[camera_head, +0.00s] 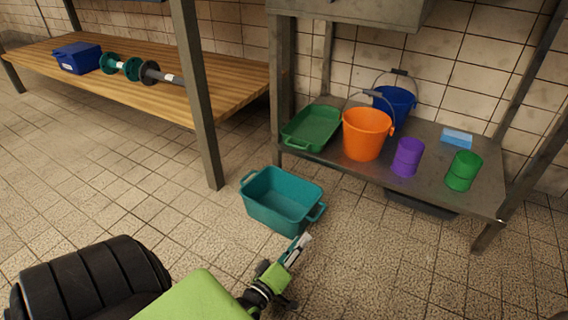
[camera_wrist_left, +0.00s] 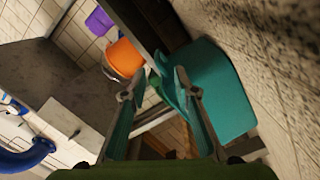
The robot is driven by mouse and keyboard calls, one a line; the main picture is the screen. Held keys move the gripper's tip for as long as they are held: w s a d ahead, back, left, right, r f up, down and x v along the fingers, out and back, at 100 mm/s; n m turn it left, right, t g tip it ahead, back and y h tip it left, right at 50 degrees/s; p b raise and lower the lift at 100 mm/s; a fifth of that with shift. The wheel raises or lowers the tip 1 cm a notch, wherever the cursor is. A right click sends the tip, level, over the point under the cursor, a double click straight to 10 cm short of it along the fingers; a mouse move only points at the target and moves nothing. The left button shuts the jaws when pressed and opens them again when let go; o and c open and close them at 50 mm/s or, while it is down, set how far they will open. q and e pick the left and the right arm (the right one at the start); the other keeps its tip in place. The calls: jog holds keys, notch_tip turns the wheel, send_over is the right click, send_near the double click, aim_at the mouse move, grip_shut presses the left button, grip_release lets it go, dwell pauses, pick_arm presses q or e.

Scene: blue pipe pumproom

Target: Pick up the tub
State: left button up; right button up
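The tub (camera_head: 270,217) is a teal, open-topped, empty box with a loop handle at each end. It stands upright on the tiled floor in front of the low metal shelf. My left gripper (camera_head: 299,247) is just in front of its near right corner, close to the right handle (camera_head: 318,212). In the left wrist view the tub (camera_wrist_left: 225,95) fills the area right of the fingers. The left gripper (camera_wrist_left: 158,97) is open there, with a clear gap between its two fingers. I cannot tell whether the right finger touches the tub. My right gripper is in neither view.
The metal shelf (camera_head: 432,196) behind the tub holds a green tray (camera_head: 312,128), an orange bucket (camera_head: 366,135), a blue bucket (camera_head: 396,103), and purple (camera_head: 408,158) and green (camera_head: 463,171) cups. A wooden bench (camera_head: 150,93) stands back left. Floor left of the tub is clear.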

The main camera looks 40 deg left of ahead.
pick_arm(q)
jog(key=b, duration=0.4)
send_near(325, 206)
jog(key=shift+w+a+f, duration=0.1)
jog(key=shift+w+f, duration=0.6)
jog(key=shift+f, duration=0.15)
jog(key=shift+w+a+r, duration=0.1)
jog(key=shift+w+r, duration=0.05)
jog(key=shift+w, duration=0.4)
jog(key=w+b, duration=0.2)
jog(key=w, duration=0.1)
jog(key=w+a+b, duration=0.1)
jog(key=w, duration=0.1)
jog(key=shift+r+b, duration=0.3)
jog(key=shift+c, duration=0.4)
grip_shut()
jog(key=shift+r, duration=0.15)
